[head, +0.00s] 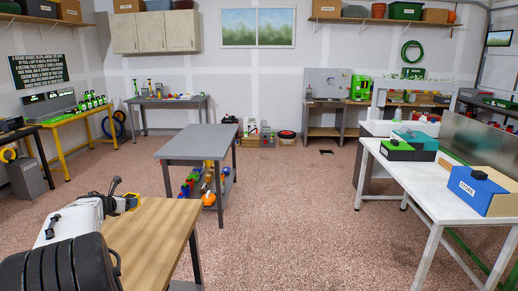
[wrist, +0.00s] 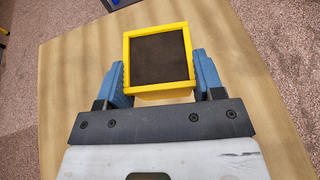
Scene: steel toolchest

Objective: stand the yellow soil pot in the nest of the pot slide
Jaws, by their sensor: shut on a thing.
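The yellow soil pot (wrist: 160,92) is square with a yellow rim and dark soil inside. My gripper (wrist: 160,72) is shut on it, with one blue finger on each side. The pot is over the wooden tabletop (wrist: 75,75); I cannot tell whether its base touches the wood.
The wooden table (head: 160,225) is otherwise bare near the pot. A grey table (head: 195,145) with coloured items on its lower shelf stands beyond it. A white table (head: 420,180) at the right bears a green-and-black box (head: 400,151) and a blue box (head: 480,192).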

